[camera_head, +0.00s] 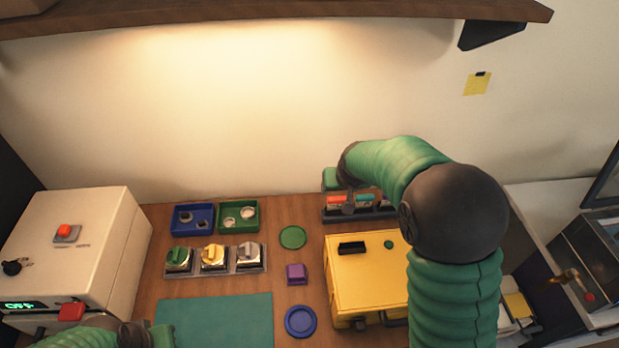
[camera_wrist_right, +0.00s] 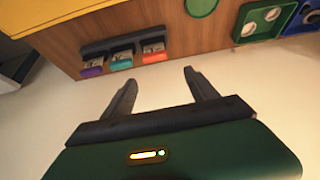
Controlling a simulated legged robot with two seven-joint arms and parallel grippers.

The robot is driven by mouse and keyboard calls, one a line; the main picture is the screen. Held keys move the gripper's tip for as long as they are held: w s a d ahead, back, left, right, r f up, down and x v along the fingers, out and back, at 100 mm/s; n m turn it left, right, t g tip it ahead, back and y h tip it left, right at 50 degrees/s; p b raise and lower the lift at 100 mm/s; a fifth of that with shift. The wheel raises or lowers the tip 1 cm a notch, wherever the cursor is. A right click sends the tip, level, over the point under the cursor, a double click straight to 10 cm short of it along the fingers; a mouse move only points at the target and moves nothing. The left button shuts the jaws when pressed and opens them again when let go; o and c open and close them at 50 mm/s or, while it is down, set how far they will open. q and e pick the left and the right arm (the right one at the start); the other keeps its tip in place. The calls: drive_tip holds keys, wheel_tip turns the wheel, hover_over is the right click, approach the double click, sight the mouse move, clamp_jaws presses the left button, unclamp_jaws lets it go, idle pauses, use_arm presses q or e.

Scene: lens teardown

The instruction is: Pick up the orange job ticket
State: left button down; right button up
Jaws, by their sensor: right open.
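The orange job ticket (camera_head: 337,200) stands in a dark rack (camera_head: 335,215) at the back of the bench, left of a teal ticket (camera_head: 365,198). In the right wrist view the orange ticket (camera_wrist_right: 155,58) is at the end of the row, beside the teal ticket (camera_wrist_right: 121,63) and a purple one (camera_wrist_right: 92,71). My right gripper (camera_wrist_right: 160,80) is open and empty, its fingers pointing toward the orange ticket with a gap before it. My left gripper (camera_head: 160,336) is at the lower left edge, its fingers not visible.
A yellow case (camera_head: 365,275) stands in front of the rack, partly behind my right arm. Blue (camera_head: 193,218) and green (camera_head: 238,216) trays sit to the left. A purple block (camera_head: 296,273) and green disc (camera_head: 292,237) lie between. The wall is close behind the rack.

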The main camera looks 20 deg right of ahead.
drive_tip(key=p, duration=0.1)
hover_over(336, 199)
drive_tip(key=s, duration=0.3)
wheel_tip(336, 199, down, 8)
drive_tip(key=shift+w+d+f, duration=0.1)
drive_tip(key=shift+w+f, duration=0.9)
drive_tip(key=f, duration=0.1)
drive_tip(key=f+p, duration=0.2)
drive_tip(key=shift+w+a+f, duration=0.15)
drive_tip(key=shift+w+a, duration=0.15)
drive_tip(key=shift+w, duration=0.1)
drive_tip(key=shift+w+d+f, duration=0.3)
drive_tip(key=shift+d+f, duration=0.15)
drive_tip(key=shift+d, duration=0.05)
drive_tip(key=shift+d+f, duration=0.1)
drive_tip(key=shift+d, duration=0.1)
drive_tip(key=shift+c, duration=0.6)
drive_tip(key=shift+d, duration=0.15)
drive_tip(key=shift+c, duration=2.3)
drive_tip(key=shift+s+a+r, duration=0.15)
drive_tip(key=shift+a+r, duration=0.1)
drive_tip(key=shift+a, duration=0.2)
drive_tip(key=c, duration=0.5)
drive_tip(key=shift+a, duration=0.15)
use_arm(q)
drive_tip(key=v, duration=0.4)
drive_tip(key=shift+s+d, duration=0.2)
drive_tip(key=shift+d, duration=0.1)
